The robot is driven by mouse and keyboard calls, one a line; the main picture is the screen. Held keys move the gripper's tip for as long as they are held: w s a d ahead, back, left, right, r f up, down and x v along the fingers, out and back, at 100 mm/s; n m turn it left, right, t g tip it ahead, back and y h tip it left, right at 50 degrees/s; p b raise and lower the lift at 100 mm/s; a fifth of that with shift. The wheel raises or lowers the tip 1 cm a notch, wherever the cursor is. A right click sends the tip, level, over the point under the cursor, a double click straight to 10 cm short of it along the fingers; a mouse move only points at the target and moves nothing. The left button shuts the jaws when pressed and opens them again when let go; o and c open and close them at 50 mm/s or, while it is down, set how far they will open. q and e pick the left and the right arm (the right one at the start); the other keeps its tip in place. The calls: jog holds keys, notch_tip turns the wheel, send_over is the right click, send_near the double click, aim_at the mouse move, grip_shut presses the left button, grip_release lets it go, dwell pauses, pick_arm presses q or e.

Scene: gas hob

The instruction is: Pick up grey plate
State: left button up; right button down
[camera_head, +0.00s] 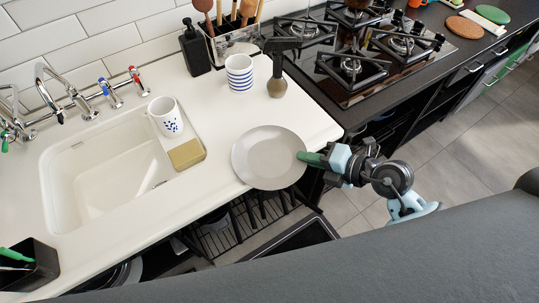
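The grey plate (266,158) is a round, shallow plate at the front edge of the white counter, and its near side reaches past that edge. I cannot tell whether it rests flat on the counter or is slightly raised. My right gripper (308,158) comes in from the right, with a green fingertip at the plate's right rim. Only one finger shows clearly, so I cannot tell whether it is closed on the rim. My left gripper is not in view.
The white counter (213,108) holds a striped cup (239,74), a dark-topped upright object (277,86) and a soap bottle (194,50). A spotted mug (166,116) and sponge (186,155) are beside the sink (100,180). The gas hob (352,68) is behind right.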

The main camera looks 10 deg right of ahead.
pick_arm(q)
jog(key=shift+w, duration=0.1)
pick_arm(e)
jog(key=shift+r, duration=0.2)
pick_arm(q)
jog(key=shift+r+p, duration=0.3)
pick_arm(e)
jog(key=s+a+r, duration=0.2)
jog(key=s, duration=0.5)
jog(key=s+a+r, duration=0.2)
jog(key=s+a, duration=0.1)
jog(key=s, duration=0.5)
jog(key=shift+r, duration=0.4)
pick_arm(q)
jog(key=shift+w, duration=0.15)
